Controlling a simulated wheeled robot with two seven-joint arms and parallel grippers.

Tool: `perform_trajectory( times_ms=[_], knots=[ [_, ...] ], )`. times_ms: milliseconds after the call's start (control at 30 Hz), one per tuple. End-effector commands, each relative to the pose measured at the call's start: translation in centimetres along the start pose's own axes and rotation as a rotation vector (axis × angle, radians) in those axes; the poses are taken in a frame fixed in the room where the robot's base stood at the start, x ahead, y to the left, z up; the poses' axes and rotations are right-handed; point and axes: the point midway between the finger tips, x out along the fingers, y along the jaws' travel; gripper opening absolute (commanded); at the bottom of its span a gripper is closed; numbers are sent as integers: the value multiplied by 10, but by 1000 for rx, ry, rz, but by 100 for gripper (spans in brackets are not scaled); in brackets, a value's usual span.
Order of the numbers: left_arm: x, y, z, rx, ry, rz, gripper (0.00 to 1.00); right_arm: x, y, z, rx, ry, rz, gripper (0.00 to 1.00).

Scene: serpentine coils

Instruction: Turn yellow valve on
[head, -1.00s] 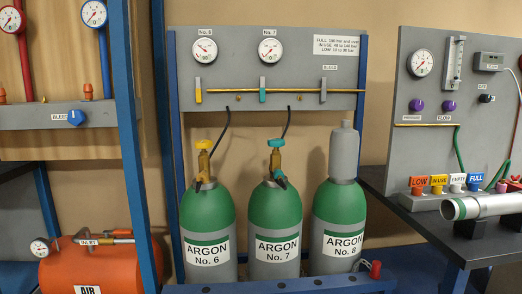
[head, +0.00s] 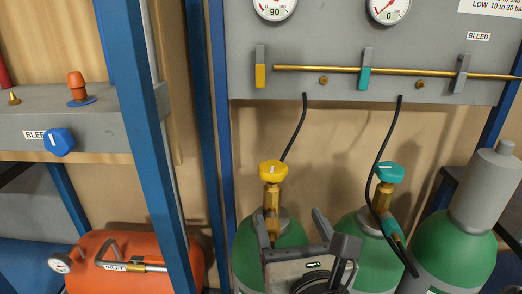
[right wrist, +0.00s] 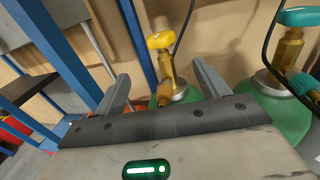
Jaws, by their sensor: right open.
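The yellow valve knob (head: 273,170) sits on a brass stem on top of a green cylinder (head: 247,260). It shows in the right wrist view too, as a yellow knob (right wrist: 160,40) just beyond and between my fingertips. My right gripper (head: 291,221) is open and below the knob in the head view, in front of the cylinder's neck. Its fingers (right wrist: 160,80) point at the brass valve body, and nothing is between them in contact that I can see. A yellow lever (head: 260,75) is on the grey panel above. My left gripper is not in view.
A teal valve knob (head: 390,172) on the cylinder to the right is close by, with a black hose hanging beside it. A blue post (head: 152,130) stands to the left, before an orange tank (head: 110,260). A grey-capped cylinder (head: 487,190) stands at far right.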

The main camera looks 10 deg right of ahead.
Motion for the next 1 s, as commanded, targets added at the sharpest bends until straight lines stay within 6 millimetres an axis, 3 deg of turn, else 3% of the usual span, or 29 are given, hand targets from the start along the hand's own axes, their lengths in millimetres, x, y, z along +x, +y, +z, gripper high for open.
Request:
perform_trajectory(
  times_ms=[267,700,1000],
  knots=[
    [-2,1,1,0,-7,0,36,16,-1,3,-26,-13,-8,74],
    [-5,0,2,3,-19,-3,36,109,-2,5,-22,-11,-10,74],
    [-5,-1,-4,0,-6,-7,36,152,-2,4,-21,-9,-6,74]
  ],
)
